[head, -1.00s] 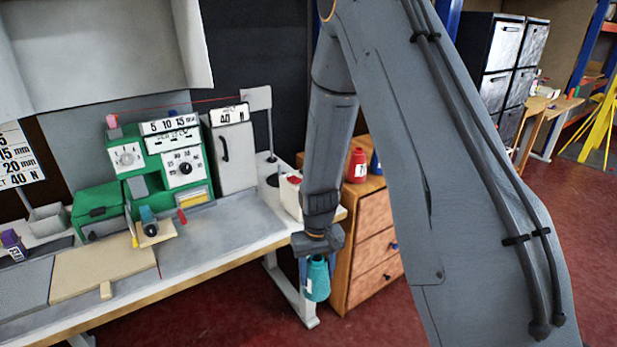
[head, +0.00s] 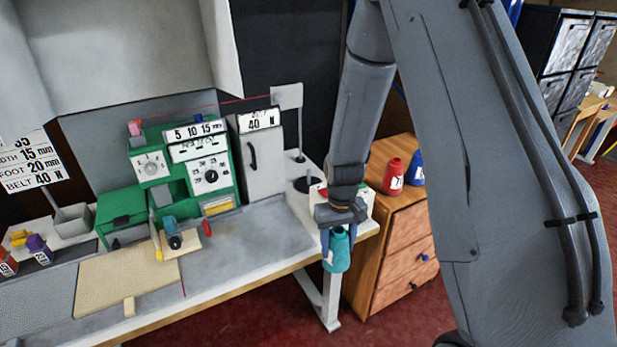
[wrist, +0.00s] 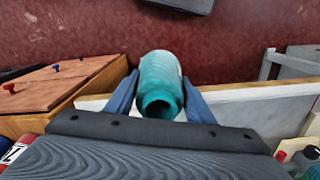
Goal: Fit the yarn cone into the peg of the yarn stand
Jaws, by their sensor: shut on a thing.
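My gripper (head: 339,235) is shut on a teal yarn cone (head: 337,252) and holds it in the air near the right end of the workbench. In the wrist view the teal cone (wrist: 160,84) sits between my two blue fingers, its open hollow end facing the camera. The yarn stand appears to be the upright rod on a dark round base (head: 308,185) at the right end of the bench, behind my gripper.
A wooden drawer cabinet (head: 395,245) stands right of the bench, with a red cone (head: 393,176) and a blue cone (head: 415,168) on top. A green machine (head: 190,165) and a white panel (head: 262,165) stand at the bench's back.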

